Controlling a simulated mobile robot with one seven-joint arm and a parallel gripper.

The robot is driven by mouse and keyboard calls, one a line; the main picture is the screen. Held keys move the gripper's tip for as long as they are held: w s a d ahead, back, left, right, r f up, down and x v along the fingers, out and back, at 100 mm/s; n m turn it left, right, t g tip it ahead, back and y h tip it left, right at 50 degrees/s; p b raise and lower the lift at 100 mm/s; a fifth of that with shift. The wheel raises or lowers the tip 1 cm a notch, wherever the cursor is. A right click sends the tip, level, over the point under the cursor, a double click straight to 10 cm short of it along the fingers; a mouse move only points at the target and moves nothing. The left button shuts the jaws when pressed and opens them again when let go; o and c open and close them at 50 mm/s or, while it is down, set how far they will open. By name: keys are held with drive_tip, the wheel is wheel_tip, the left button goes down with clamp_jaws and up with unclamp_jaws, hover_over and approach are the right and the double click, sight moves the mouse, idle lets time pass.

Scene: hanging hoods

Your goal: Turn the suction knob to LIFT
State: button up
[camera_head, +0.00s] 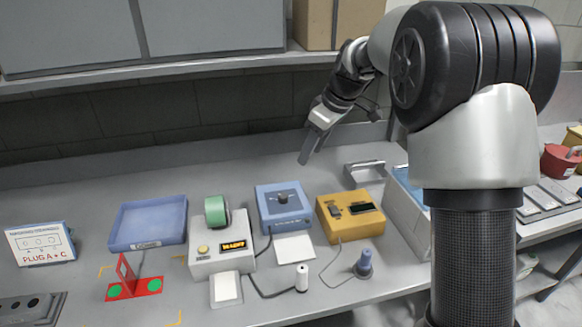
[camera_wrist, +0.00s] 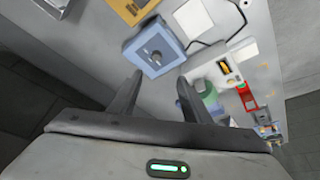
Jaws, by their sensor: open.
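A blue box (camera_head: 271,219) stands on the grey bench with a dark round knob (camera_head: 283,198) on its top face. Small marks show around the knob, but the lettering is too small to read. The blue box (camera_wrist: 139,58) and its knob (camera_wrist: 155,56) also show in the wrist view, just beyond my fingertips. My gripper (camera_head: 305,158) is above the back of the bench, behind and slightly right of the blue box. In the wrist view my gripper (camera_wrist: 160,80) has its two fingers apart with nothing between them.
A yellow box (camera_head: 350,226) stands right of the blue box. A grey box with a green roller (camera_head: 216,211) stands to its left. A blue tray (camera_head: 147,222), a red stand (camera_head: 135,288) and a sign (camera_head: 40,243) are farther left. Cables and a white pad (camera_head: 295,248) lie in front.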

drive_tip(key=n, duration=0.1)
approach(284, 196)
drive_tip(key=shift+y, duration=0.3)
drive_tip(key=x, duration=0.8)
drive_tip(key=shift+d+f+p, duration=0.15)
drive_tip(key=shift+d+p, duration=0.05)
drive_tip(key=shift+p, duration=0.15)
drive_tip(key=c, duration=1)
drive_tip(key=shift+c, duration=0.2)
